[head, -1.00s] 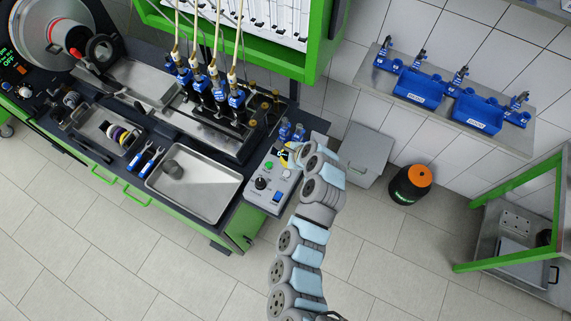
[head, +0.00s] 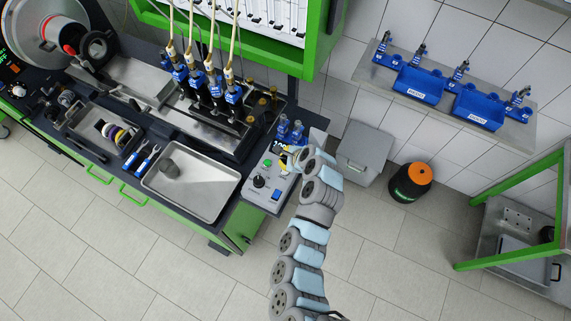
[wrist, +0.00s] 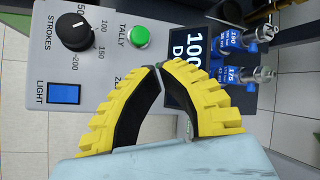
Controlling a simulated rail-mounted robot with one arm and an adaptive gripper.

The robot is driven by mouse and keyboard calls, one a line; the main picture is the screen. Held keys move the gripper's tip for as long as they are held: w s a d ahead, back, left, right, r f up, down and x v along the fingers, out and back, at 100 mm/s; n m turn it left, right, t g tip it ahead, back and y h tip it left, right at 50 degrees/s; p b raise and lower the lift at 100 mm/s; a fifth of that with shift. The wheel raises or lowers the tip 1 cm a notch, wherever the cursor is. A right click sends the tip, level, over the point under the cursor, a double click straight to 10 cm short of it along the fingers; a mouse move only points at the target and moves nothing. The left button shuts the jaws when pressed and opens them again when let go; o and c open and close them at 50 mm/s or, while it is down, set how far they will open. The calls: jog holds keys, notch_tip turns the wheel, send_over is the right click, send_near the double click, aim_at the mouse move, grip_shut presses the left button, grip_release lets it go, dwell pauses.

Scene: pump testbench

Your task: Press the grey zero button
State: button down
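The grey control box (head: 263,199) stands at the right end of the bench in the head view. In the wrist view its panel (wrist: 103,61) shows a green button (wrist: 140,37) marked TALLY, a black STROKES knob (wrist: 73,32), a blue LIGHT switch (wrist: 64,93) and a dark display (wrist: 188,72). A label starting "ZE" is partly covered by my left-hand finger. The grey zero button itself is hidden, apparently behind the fingers. My gripper (wrist: 158,70) has yellow ribbed fingers whose tips meet, with nothing seen held. It is over the panel; contact cannot be told.
A grey bin (head: 364,151) is on the floor to the right.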

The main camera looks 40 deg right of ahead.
jog(key=shift+f+b, duration=1.05)
jog(key=shift+f, duration=1.1)
jog(key=shift+f, duration=0.1)
jog(key=shift+f+b, duration=0.3)
jog(key=shift+b, duration=0.05)
jog(key=shift+f+b, duration=0.35)
jog(key=shift+f, duration=0.15)
dwell(0.6)
jog(key=shift+r+p, duration=0.5)
jog(key=shift+r, duration=0.4)
jog(key=shift+r, duration=0.15)
jog(key=shift+r+p, duration=1.25)
jog(key=shift+r, duration=1.1)
